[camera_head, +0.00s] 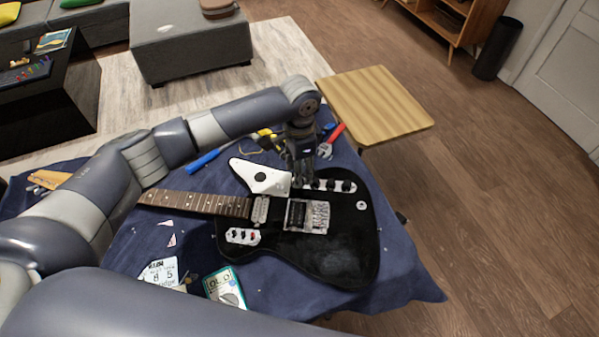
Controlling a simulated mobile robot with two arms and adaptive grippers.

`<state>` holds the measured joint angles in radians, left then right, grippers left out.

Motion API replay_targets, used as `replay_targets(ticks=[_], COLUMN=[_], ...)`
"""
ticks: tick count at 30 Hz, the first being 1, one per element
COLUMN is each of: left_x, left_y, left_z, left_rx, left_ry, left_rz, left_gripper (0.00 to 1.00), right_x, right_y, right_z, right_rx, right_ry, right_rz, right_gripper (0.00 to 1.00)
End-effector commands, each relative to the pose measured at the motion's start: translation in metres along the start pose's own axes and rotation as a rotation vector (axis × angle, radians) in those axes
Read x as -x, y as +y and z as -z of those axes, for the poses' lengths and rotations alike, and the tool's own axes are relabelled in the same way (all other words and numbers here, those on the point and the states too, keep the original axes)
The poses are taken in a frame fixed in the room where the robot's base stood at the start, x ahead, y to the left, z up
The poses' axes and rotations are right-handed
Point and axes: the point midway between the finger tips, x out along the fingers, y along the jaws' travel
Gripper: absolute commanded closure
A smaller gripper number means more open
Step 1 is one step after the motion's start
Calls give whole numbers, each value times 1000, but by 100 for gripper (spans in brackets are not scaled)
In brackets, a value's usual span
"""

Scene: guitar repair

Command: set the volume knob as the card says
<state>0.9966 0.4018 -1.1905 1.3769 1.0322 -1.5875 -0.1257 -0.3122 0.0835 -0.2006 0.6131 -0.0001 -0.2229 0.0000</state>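The black electric guitar (345,255) lies on a blue cloth, its neck (205,203) pointing left. Several black knobs (331,185) sit in a row on a white plate along the body's far edge. Which one is the volume knob I cannot tell. My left gripper (302,178) points down at the left end of this row and hides part of it. Its fingers are too dark and small to show whether they are open or touching a knob. A white card (160,272) with black writing lies at the lower left, partly readable. My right gripper is out of view.
A white pickguard (259,178) and a small switch plate (242,237) are on the guitar. A blue screwdriver (203,160) and red-handled pliers (335,134) lie behind it. A green-edged device (224,287) lies in front. A wooden side table (375,103) stands behind, its top clear.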

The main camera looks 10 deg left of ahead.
Motion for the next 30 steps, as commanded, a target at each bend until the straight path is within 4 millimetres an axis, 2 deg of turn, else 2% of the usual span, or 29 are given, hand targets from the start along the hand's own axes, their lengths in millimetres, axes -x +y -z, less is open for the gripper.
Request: replay_targets(ticks=[3,7,11,17,22,30], left_x=[-16,-27,-30,-30,-30,-29], left_y=[1,0,0,0,0,0], left_z=[0,0,0,0,0,0], left_rx=[-1,0,0,0,0,-9], left_ry=[-1,0,0,0,0,1], left_rz=[-1,0,0,0,0,0], left_gripper=[61,61,61,61,100,100], right_x=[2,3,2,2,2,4], right_y=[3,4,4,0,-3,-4], right_z=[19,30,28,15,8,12], right_rx=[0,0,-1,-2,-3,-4], right_ry=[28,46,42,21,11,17], right_rz=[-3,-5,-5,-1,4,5], right_gripper=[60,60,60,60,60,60])
